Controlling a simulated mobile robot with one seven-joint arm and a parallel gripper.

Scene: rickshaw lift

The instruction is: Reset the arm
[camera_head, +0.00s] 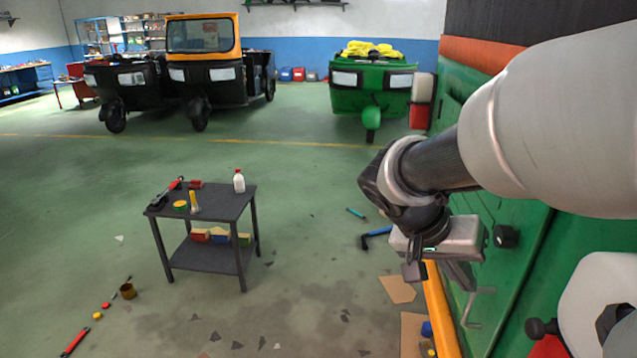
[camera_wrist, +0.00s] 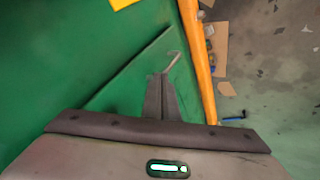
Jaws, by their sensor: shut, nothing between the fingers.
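My arm reaches in from the right in the head view, in front of a green vehicle body (camera_head: 520,240). My gripper (camera_head: 466,286) points downward beside this green panel. In the wrist view my gripper (camera_wrist: 160,76) has its two dark fingers pressed together, with nothing between them. A thin bent metal handle (camera_head: 476,306) on the green panel lies just past the fingertips; it also shows in the wrist view (camera_wrist: 174,60). I cannot tell from the frames whether the fingertips touch it, but they look apart from it.
A yellow bar (camera_head: 440,310) runs along the panel's lower edge. Cardboard pieces (camera_head: 397,290) and a blue-handled tool (camera_head: 377,235) lie on the floor. A dark two-level cart (camera_head: 222,205) with tools and a white bottle stands left of centre. Parked rickshaws (camera_head: 205,75) stand behind; open floor lies between.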

